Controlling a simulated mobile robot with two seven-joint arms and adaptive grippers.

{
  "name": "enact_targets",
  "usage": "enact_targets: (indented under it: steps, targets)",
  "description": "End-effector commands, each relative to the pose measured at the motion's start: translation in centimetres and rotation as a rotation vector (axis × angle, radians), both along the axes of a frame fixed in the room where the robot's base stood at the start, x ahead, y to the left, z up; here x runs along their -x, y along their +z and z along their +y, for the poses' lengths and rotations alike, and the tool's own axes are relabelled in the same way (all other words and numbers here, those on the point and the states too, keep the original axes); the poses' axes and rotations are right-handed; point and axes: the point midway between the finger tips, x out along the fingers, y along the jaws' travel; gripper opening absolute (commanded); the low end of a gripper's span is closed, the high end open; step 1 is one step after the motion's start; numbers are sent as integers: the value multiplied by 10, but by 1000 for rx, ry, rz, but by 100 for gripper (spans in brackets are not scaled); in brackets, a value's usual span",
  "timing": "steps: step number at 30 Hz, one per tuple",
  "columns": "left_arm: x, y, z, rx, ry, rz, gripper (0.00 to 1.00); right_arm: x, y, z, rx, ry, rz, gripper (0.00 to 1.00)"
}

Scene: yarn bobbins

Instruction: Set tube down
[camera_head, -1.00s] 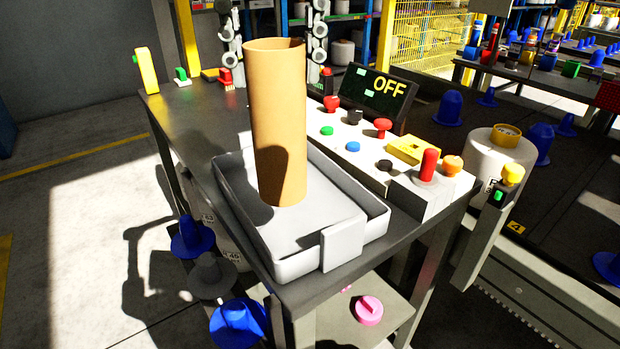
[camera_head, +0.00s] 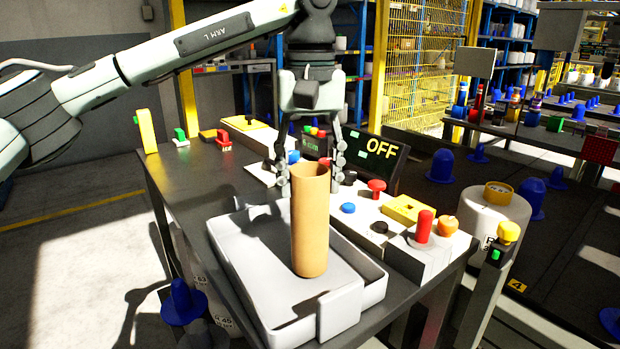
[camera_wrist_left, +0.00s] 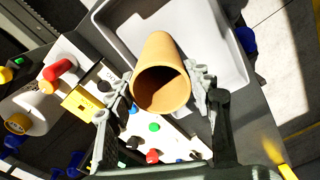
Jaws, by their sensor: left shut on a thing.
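A tan cardboard tube (camera_head: 310,225) stands upright over the light grey tray (camera_head: 262,302) on the dark table. My left gripper (camera_head: 310,162) comes down from above, shut on the tube's upper end with a finger on each side. In the left wrist view the tube (camera_wrist_left: 158,52) sits between the fingers of the left gripper (camera_wrist_left: 162,92), its open end toward the camera and the tray (camera_wrist_left: 215,30) beyond. I cannot tell whether its lower end touches the tray floor. My right gripper is not in view.
A control panel with several coloured buttons, a red knob (camera_head: 424,226) and an "OFF" display (camera_head: 372,153) runs along the tray's right side. Small coloured items, including a yellow block (camera_head: 146,131), stand at the table's back left. A white bobbin (camera_head: 487,215) stands at the right.

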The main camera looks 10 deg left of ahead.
Motion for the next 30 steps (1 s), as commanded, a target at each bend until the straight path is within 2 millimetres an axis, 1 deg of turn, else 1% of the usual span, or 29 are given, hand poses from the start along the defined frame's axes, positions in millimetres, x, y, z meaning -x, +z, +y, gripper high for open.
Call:
enact_targets:
  steps: [1,3,11,12,17,26,30]
  targets:
    - [0,-3,0,2,0,-1,18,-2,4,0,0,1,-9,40]
    - [0,-4,0,3,0,-2,18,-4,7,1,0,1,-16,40]
    - [0,-7,0,2,0,-1,18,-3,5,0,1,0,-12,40]
    - [0,-8,0,2,0,-1,53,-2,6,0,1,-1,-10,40]
    - [0,-7,0,2,0,-1,72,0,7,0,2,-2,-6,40]
    - [0,-6,0,2,0,-2,72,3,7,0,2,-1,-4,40]
    - [0,6,0,1,0,-3,72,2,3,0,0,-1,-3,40]
